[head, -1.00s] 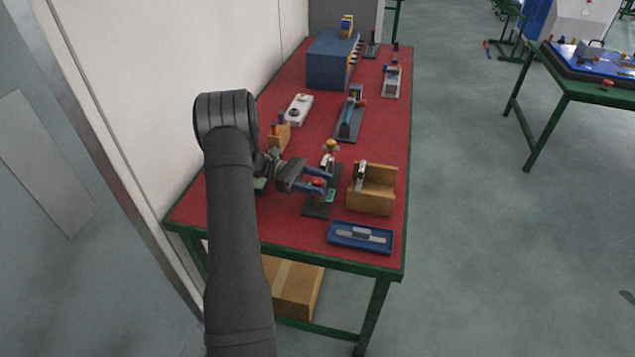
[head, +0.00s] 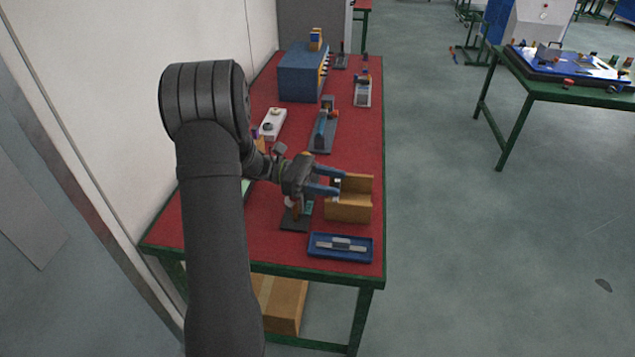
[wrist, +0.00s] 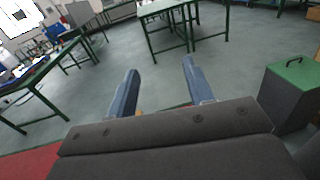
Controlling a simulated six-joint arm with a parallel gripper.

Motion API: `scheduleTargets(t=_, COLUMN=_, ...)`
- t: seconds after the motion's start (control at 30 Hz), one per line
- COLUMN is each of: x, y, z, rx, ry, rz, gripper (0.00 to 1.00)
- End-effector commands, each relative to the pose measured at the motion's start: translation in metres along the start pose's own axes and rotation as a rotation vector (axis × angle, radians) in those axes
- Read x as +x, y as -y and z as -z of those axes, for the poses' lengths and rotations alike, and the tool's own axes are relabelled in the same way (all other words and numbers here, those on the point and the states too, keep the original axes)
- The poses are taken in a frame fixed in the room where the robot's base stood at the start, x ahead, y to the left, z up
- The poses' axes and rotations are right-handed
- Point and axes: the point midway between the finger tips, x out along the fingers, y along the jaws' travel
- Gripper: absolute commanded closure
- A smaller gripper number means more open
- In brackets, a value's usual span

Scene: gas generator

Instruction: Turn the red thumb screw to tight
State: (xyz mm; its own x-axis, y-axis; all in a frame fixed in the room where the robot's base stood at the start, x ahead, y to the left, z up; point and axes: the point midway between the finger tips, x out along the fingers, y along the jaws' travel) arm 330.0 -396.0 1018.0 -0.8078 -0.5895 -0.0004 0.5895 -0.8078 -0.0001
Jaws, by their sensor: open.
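The gas generator apparatus stands on a dark base plate (head: 293,226) near the front of the red table. My gripper covers most of it, and I cannot see the red thumb screw in either current view. My gripper (head: 340,182) is above the apparatus, its blue fingers pointing right toward the wooden box-shaped holder (head: 349,211). I cannot tell whether they touch the holder. In the wrist view my gripper (wrist: 160,68) is open, with nothing visible between the fingers.
A blue tray (head: 318,254) with a grey part lies at the table's front edge. Farther back are a dark stand (head: 322,140), a white block (head: 272,124) and a blue cabinet (head: 300,82). The wall borders the table's left side; open floor lies right.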

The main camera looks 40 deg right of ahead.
Motion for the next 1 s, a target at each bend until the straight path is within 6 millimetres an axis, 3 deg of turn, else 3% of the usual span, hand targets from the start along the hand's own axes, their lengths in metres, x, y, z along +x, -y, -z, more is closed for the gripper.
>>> scheduleTargets(t=0.4, x=0.004, y=0.001, z=-0.003, rx=0.000, ry=0.000, rz=-0.001, gripper=0.53)
scheduleTargets(t=0.53, x=-0.016, y=-0.002, z=0.005, rx=-0.001, ry=0.001, rz=-0.031, gripper=0.53)
scheduleTargets(t=0.67, x=-0.073, y=-0.007, z=0.026, rx=-0.001, ry=0.001, rz=-0.113, gripper=0.53)
scheduleTargets(t=0.77, x=-0.131, y=-0.004, z=0.048, rx=-0.003, ry=0.001, rz=-0.193, gripper=0.53)
scheduleTargets(t=0.9, x=-0.202, y=0.010, z=0.077, rx=-0.002, ry=0.001, rz=-0.293, gripper=0.53)
scheduleTargets(t=1.0, x=-0.238, y=0.022, z=0.093, rx=-0.001, ry=0.001, rz=-0.345, gripper=0.53)
